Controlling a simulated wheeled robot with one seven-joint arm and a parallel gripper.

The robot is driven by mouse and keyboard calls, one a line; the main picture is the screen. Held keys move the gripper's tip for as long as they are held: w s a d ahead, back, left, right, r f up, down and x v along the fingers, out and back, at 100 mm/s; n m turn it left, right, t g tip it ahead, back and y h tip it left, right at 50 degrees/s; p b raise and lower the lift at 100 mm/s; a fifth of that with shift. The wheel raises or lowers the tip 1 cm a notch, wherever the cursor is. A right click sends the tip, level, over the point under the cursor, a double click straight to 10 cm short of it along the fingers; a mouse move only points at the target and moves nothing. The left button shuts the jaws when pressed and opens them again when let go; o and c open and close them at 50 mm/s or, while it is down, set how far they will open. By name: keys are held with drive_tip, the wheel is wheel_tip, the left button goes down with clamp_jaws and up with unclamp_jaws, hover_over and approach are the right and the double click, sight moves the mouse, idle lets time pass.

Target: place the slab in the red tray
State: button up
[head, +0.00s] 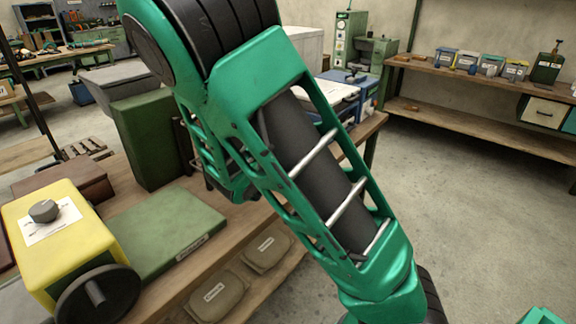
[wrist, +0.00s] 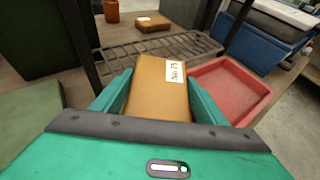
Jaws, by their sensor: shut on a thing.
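The slab (wrist: 150,108) is an orange-brown block with a white label near its far right corner. In the wrist view it sits between the teal fingers of my gripper (wrist: 160,95), which is shut on it. The red tray (wrist: 266,92) is a shallow open tray just right of the slab and gripper in the wrist view. The part of its floor that shows is empty. Part of its near left side is hidden by my right finger. In the head view my arm covers the middle, and the slab, tray and gripper do not show.
A wire rack (wrist: 150,52) stands behind the slab, with a small brown block (wrist: 152,23) beyond it. A blue bin (wrist: 262,42) is behind the tray. Left in the head view are a green box (head: 150,140), a flat green case (head: 155,232) and a yellow machine (head: 60,235).

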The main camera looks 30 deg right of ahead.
drive_tip(key=shift+w+d, duration=0.1)
drive_tip(key=shift+d, duration=0.05)
drive_tip(key=w+d+r+m+g+h, duration=0.1)
drive_tip(key=w+d+m+g+h, duration=0.1)
drive_tip(key=d+m+g+h, duration=0.45)
drive_tip(key=w+d+r+m+g+h, duration=0.15)
drive_tip(key=d+m, duration=0.25)
drive_tip(key=d, duration=0.6)
drive_tip(key=shift+h, duration=0.4)
drive_tip(key=shift+f, duration=5)
drive_tip(key=o, duration=1.4)
